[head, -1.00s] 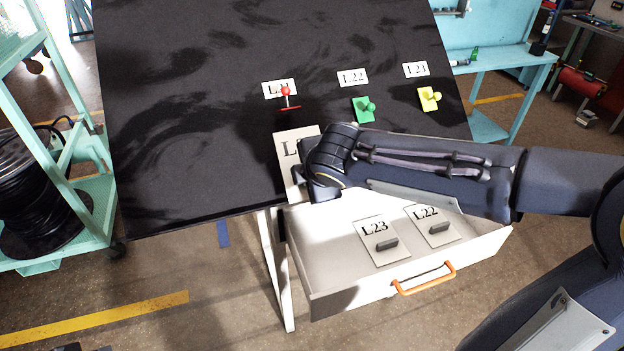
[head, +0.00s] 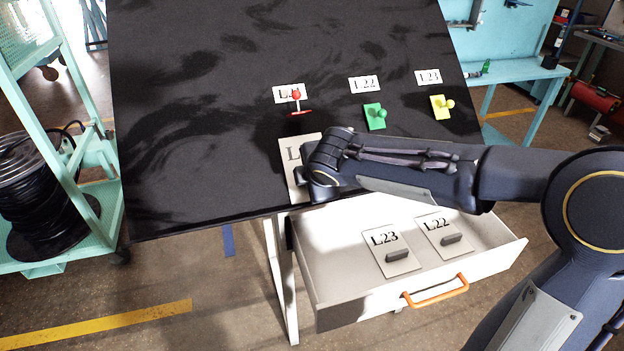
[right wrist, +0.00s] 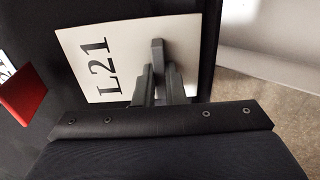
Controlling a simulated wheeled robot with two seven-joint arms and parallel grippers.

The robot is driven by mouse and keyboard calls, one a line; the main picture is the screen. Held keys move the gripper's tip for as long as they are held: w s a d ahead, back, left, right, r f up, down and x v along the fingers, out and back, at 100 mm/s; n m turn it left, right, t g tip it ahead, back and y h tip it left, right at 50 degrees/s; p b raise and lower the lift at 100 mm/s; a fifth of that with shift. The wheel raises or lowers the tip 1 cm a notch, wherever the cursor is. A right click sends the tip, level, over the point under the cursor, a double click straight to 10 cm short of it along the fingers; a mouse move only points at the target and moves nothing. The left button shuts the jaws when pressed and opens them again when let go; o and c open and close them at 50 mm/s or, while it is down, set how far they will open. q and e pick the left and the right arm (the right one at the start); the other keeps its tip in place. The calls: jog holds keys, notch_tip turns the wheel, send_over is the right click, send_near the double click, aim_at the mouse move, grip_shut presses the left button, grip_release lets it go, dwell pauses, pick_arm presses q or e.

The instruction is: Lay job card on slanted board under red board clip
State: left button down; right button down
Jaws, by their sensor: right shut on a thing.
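The job card (head: 289,162), white with black lettering, is at the lower edge of the black slanted board (head: 190,130). The right wrist view shows the card (right wrist: 83,50) reads L21. My right gripper (right wrist: 158,88) is shut on the card's dark grip block (right wrist: 157,52); in the head view my right gripper (head: 312,185) hides much of the card. The red board clip (head: 297,104) is on the board just above the card, below a label partly hidden by its knob. The clip's red part (right wrist: 20,94) shows at the left of the right wrist view. My left gripper is not seen.
A green clip (head: 375,115) under label L22 and a yellow clip (head: 441,106) under L23 sit to the right. An open drawer (head: 345,285) below the board holds cards L23 (head: 391,252) and L22 (head: 443,236). A teal cart (head: 62,200) stands left.

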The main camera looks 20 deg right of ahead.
jog(key=c, duration=1.4)
grip_release()
jog(key=shift+c, duration=0.2)
jog(key=shift+r, duration=0.1)
jog(key=v, duration=0.7)
jog(key=shift+s+r, duration=0.2)
jog(key=shift+s, duration=0.05)
jog(key=shift+d, duration=0.1)
